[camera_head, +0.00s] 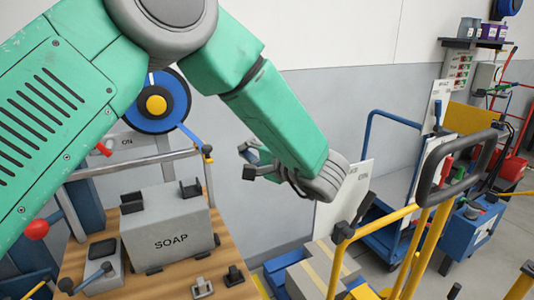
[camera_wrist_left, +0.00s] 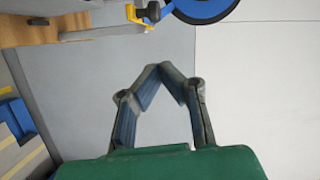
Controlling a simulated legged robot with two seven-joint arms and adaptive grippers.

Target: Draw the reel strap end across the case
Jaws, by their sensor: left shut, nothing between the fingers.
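The strap reel (camera_head: 157,103) is a blue and black disc with a yellow hub on the wall. A blue strap (camera_head: 190,135) runs from it down to a yellow and black strap end (camera_head: 207,152) by a grey post. The grey case (camera_head: 165,228) marked SOAP sits on the wooden bench below. My left gripper (camera_head: 248,160) is shut and empty, to the right of the strap end and apart from it. In the left wrist view the shut fingers (camera_wrist_left: 160,72) point at bare wall, with the yellow strap end (camera_wrist_left: 148,14) and reel (camera_wrist_left: 205,10) beyond. My right gripper is out of view.
The wooden bench (camera_head: 115,289) carries a small grey device (camera_head: 102,268) and small clamps near its front edge. A yellow-railed cart (camera_head: 405,235) with a box (camera_head: 325,268) and a blue trolley (camera_head: 393,249) stand at right. Bare grey wall lies behind my gripper.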

